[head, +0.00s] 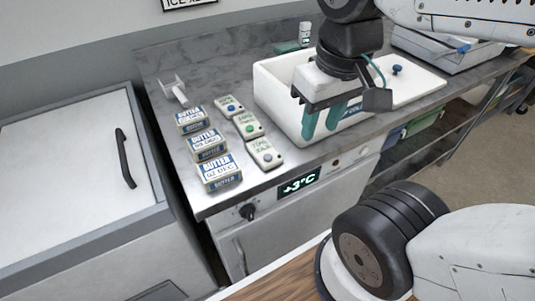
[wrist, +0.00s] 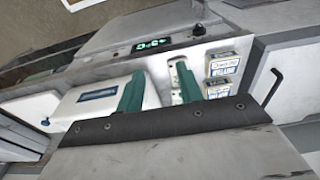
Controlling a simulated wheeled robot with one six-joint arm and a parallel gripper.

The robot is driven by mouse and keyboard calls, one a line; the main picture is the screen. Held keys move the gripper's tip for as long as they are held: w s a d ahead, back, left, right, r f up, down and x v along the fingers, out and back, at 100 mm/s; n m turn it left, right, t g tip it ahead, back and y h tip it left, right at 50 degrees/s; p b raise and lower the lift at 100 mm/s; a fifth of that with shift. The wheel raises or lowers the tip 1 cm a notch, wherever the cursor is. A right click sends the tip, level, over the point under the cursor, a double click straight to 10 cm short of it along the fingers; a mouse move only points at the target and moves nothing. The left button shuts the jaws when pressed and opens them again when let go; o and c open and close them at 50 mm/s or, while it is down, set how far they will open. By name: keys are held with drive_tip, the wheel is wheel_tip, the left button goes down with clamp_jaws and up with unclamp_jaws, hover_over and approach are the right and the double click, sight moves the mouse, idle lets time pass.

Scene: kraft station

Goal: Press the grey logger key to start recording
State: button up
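Three small white box units with round keys stand in a row on the steel counter. The far one has a blue key (head: 229,107), the middle one a green key (head: 249,127), and the near one a greyish key (head: 267,157). Their labels are too small to read surely. My gripper (head: 321,124), with two green fingers, hangs over the white bin to the right of the units. The fingers are apart with nothing between them. In the wrist view my gripper (wrist: 160,80) also shows open, and its right finger partly hides one white unit (wrist: 174,72).
Butter boxes (head: 220,172) stand in a row left of the units. The white bin (head: 273,97) and a lid (head: 415,86) with a dark knob lie right. A +3°C display (head: 299,183) and a black knob (head: 248,211) are on the counter's front.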

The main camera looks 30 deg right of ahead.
clamp_jaws()
idle(1.5)
